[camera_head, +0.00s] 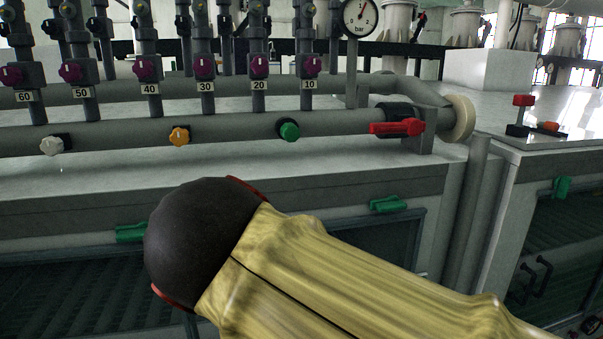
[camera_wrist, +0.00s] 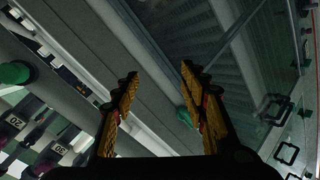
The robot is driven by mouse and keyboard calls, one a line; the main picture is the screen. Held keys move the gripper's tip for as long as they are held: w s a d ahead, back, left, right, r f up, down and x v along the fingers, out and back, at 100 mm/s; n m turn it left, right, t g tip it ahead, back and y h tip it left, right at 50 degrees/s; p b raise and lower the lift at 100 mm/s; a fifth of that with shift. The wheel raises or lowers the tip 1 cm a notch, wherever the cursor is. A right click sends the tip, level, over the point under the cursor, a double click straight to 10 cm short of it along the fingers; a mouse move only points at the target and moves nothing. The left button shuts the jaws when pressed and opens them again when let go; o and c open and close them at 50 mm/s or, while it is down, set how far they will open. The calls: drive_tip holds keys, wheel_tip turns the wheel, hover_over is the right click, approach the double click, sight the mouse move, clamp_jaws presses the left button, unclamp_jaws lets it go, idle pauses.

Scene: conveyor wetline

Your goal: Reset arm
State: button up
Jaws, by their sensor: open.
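My gripper (camera_wrist: 158,95) shows in the wrist view with its two yellow-padded fingers spread apart. Nothing is between them. It points at the front of the wetline cabinet, with a green latch (camera_wrist: 184,115) seen behind the right finger. In the head view my arm, in a yellow sleeve with a dark rounded joint, reaches in from the lower right across the cabinet front. My gripper itself is not visible in the head view.
A grey pipe (camera_head: 235,128) carries a white knob (camera_head: 52,146), an orange knob (camera_head: 180,135), a green knob (camera_head: 289,131) and a red-handled valve (camera_head: 397,127). Numbered valves with purple knobs stand above. Green latches (camera_head: 388,204) sit on the cabinet front. A pressure gauge (camera_head: 360,17) rises behind.

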drive_tip(key=s+d+f+m+g+h, duration=0.1)
drive_tip(key=s+d+f+m+g, duration=0.35)
drive_tip(key=d+f, duration=0.75)
drive_tip(key=s+d+f+m+g+h, duration=0.1)
drive_tip(key=s+d+f+m+g, duration=0.1)
drive_tip(key=s+d+f+m, duration=0.75)
drive_tip(key=d+f+t+h, duration=0.1)
drive_tip(key=d+f, duration=0.4)
drive_tip(key=d, duration=0.4)
drive_tip(key=shift+d+f, duration=0.3)
drive_tip(key=shift+d, duration=0.05)
